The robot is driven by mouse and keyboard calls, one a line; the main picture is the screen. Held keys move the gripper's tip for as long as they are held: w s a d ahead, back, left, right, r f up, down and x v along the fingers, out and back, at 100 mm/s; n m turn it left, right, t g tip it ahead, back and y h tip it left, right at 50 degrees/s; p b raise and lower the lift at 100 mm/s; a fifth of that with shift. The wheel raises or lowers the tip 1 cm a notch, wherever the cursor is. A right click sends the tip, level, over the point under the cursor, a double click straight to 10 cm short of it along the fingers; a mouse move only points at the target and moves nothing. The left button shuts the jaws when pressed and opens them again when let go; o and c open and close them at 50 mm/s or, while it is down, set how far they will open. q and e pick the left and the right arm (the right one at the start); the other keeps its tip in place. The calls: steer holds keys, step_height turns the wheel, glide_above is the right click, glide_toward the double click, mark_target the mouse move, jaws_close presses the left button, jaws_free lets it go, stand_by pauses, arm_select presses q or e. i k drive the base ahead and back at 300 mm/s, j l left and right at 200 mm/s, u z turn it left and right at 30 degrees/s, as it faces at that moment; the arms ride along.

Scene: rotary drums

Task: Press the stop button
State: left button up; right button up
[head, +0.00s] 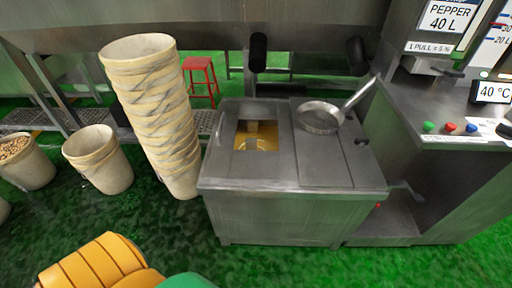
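A red button (451,127) sits on the sloped metal panel at the right in the head view. A green button (428,127) is to its left and a blue button (471,128) to its right. The labels by the buttons are too small to read, so I cannot confirm from text which one is the stop button. Neither of my grippers shows in this view, and nothing touches the buttons.
The control console (450,150) has a 40 °C display (493,91). Left of it stand a metal fryer-like unit (270,215), a long-handled pan (320,117) on its top, and a tall stack of buckets (155,110). Green floor lies in front.

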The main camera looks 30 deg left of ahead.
mark_target(450, 127)
steer(key=l, duration=0.15)
steer(key=z, duration=1.5)
steer(key=j+u, duration=0.2)
steer(key=u, duration=0.25)
steer(key=j+u, duration=0.2)
steer(key=u, duration=0.2)
steer(key=i+j+u, duration=0.1)
steer(key=u, duration=0.35)
steer(key=i+j+u, duration=0.1)
steer(key=u, duration=0.3)
steer(key=i+j+u, duration=0.1)
steer(key=j+u, duration=0.15)
steer(key=u, duration=0.2)
steer(key=i+j+u, duration=0.1)
steer(key=u, duration=0.3)
steer(key=z, duration=1.7)
